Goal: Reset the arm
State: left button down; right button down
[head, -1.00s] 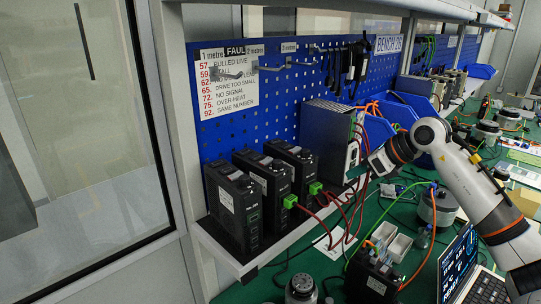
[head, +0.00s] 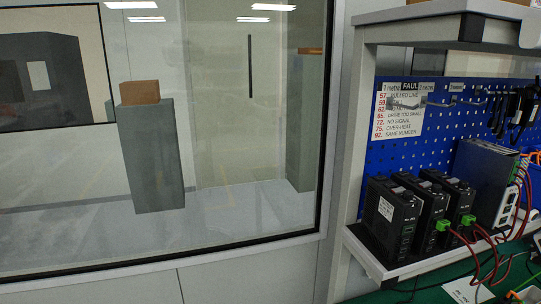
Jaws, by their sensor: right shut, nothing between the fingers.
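Neither of my grippers and no part of my arms can be made out in the head view now. Three black drive units (head: 404,221) with green plugs stand upright in a row on a shelf (head: 405,264) at the lower right. A grey metal box (head: 483,172) with white ports on its right side stands behind them, red cables running down from it. No gripper shows beside this box.
A large window (head: 250,130) with a dark frame fills the left and middle. Behind it are a grey cabinet (head: 152,158) and a brown box (head: 139,92). A blue pegboard (head: 440,122) with a fault list (head: 398,110) is at the right; the green bench (head: 400,296) shows below.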

jog(key=w+a+f+m+t+y, duration=0.15)
jog(key=a+m+t+y, duration=0.55)
jog(key=a, duration=1.1)
jog(key=s+d+f+m+h, duration=0.1)
jog(key=s+f+m+h, duration=0.2)
jog(key=f+m+h, duration=0.45)
jog(key=s+f+m+g+h, duration=0.1)
jog(key=s+f+m+h, duration=0.2)
jog(key=m, duration=0.8)
jog(key=s+d+f+m+h, duration=0.1)
jog(key=s+f+m+h, duration=0.25)
jog(key=f+m, duration=0.4)
jog(key=s+a+f+m+g+y, duration=0.25)
jog(key=s+a+f+g, duration=0.3)
jog(key=s, duration=0.35)
jog(key=s+a+f+m+g+y, duration=0.1)
jog(key=s+a+f+m+g, duration=0.2)
jog(key=s+a+f+g, duration=0.45)
jog(key=s+d+f, duration=0.1)
jog(key=s+f, duration=0.1)
jog(key=f, duration=1.1)
jog(key=s+d+f, duration=0.1)
jog(key=f, duration=1.2)
jog(key=s+d+f, duration=0.2)
jog(key=s+f, duration=1.2)
jog(key=s, duration=0.2)
jog(key=shift+d, duration=0.3)
